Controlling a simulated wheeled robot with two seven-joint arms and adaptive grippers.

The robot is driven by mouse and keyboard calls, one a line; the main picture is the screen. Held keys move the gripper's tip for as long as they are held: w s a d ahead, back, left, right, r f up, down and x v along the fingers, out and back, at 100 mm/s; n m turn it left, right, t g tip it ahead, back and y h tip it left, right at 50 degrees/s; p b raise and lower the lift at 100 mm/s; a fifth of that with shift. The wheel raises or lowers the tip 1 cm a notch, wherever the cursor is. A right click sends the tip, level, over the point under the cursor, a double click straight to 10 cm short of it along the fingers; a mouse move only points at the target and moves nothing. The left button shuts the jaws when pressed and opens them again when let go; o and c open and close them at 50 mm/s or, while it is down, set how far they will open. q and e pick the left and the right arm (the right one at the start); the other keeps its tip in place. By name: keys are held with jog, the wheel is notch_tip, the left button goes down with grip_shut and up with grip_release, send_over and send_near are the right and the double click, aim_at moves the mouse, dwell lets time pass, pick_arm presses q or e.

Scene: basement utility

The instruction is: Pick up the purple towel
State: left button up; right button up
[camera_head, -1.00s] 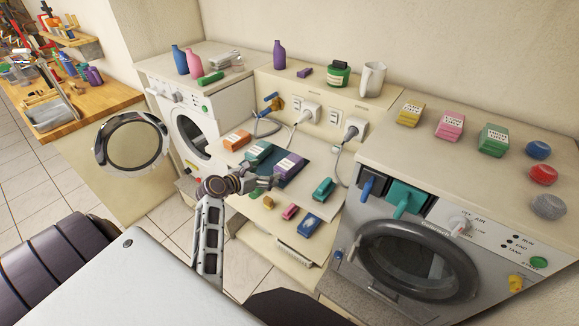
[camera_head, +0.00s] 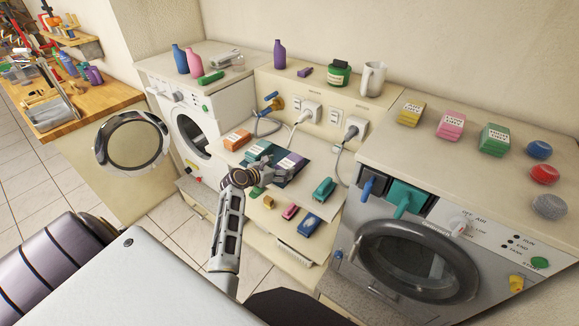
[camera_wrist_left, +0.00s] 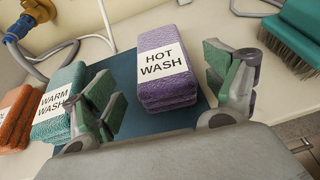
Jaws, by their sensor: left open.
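The purple towel (camera_head: 294,162) is a folded stack with a white label; it lies on a dark blue mat (camera_head: 303,150) on the middle counter. In the left wrist view the purple towel (camera_wrist_left: 166,88) reads "HOT WASH" and sits between my fingers. My left gripper (camera_head: 268,164) is open, just left of the towel in the head view. In the wrist view my left gripper (camera_wrist_left: 167,80) has one green-padded finger on each side of the towel, with visible gaps. My right gripper is not in view.
A teal "WARM WASH" towel (camera_wrist_left: 60,103) lies close left of the purple one, with an orange towel (camera_head: 237,139) beyond. A teal brush (camera_head: 323,188) stands to the right. Small blocks (camera_head: 290,211) and a blue brush (camera_head: 310,223) lie in front.

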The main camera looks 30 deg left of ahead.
aim_at(288, 164)
pick_arm(q)
jog(key=shift+w, duration=0.25)
jog(key=shift+x, duration=2.5)
jog(key=shift+d+r, duration=0.1)
jog(key=shift+d, duration=0.05)
jog(key=c, duration=0.8)
